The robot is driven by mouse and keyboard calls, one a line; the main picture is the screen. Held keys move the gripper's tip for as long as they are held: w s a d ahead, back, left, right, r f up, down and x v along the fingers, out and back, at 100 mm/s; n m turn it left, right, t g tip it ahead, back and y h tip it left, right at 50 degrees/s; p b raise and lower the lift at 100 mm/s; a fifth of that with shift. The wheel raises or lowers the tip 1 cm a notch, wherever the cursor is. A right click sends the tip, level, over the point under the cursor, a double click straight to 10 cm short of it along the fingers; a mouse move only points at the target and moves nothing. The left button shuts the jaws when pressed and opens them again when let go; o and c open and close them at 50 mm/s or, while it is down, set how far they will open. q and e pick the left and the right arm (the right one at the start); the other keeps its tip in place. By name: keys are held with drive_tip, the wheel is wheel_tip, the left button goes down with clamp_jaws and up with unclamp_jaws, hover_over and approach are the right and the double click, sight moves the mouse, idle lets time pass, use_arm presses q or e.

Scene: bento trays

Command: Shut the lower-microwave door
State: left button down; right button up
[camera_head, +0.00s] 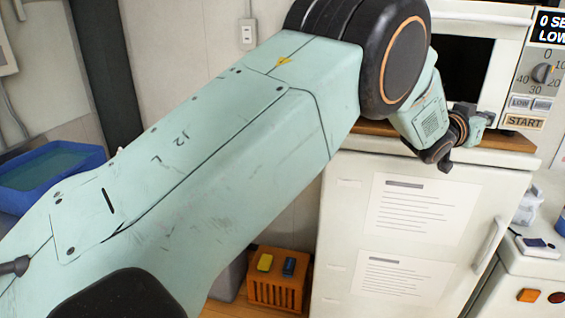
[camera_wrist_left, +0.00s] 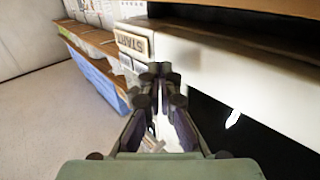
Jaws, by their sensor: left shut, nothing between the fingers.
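The white microwave (camera_head: 515,85) stands at the upper right of the head view, with its dial and START button on the right. Its dark front area (camera_head: 466,65) has a pale frame around it; my left arm covers its left part. I cannot tell how far the door stands from the body. My left gripper (camera_head: 480,122) is at the microwave's lower front edge, left of the START button. In the left wrist view the shut, empty fingers (camera_wrist_left: 160,78) are beside the START button (camera_wrist_left: 132,42) and the white lower front strip. Contact is unclear. My right gripper is out of view.
The microwave rests on a wooden top (camera_head: 510,141) over a white fridge-like cabinet (camera_head: 345,215) with papers and a handle. An orange crate (camera_head: 278,293) stands on the floor and a blue bin (camera_head: 50,165) at the left. More counter items are at the right.

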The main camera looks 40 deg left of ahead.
use_arm(q)
drive_tip(key=shift+w+a+f, duration=0.25)
drive_tip(key=shift+w+a, duration=0.05)
drive_tip(key=shift+w, duration=0.35)
drive_tip(key=shift+w+d+r+y, duration=0.15)
drive_tip(key=shift+d+y, duration=0.15)
drive_tip(key=shift+d, duration=0.2)
drive_tip(key=shift+a, duration=0.4)
drive_tip(key=shift+d, duration=0.2)
